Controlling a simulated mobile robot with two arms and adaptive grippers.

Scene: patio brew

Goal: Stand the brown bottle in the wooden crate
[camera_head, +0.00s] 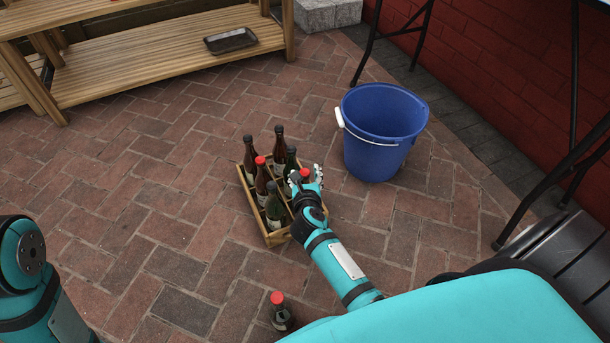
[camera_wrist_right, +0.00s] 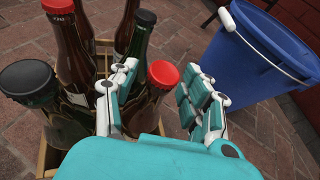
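The wooden crate (camera_head: 280,237) stands on the brick floor with several upright bottles in it; its slats also show in the wrist view (camera_wrist_right: 103,45). My right gripper (camera_head: 305,180) is at the crate's right side. In the wrist view, its fingers (camera_wrist_right: 160,95) are spread either side of a dark, brownish bottle with a red cap (camera_wrist_right: 163,74). The bottle is nearer the left finger, with a gap before the right finger. Its base is hidden, so I cannot tell if it rests in a compartment. My left arm shows at the left edge; its gripper is out of view.
Other brown bottles (camera_head: 249,157) and green bottles (camera_head: 273,210) fill nearby compartments. Another red-capped bottle (camera_head: 281,314) stands on the floor in front. A blue bucket (camera_head: 380,140) is close on the right. A wooden bench (camera_head: 165,65) is at back left. Floor left of the crate is clear.

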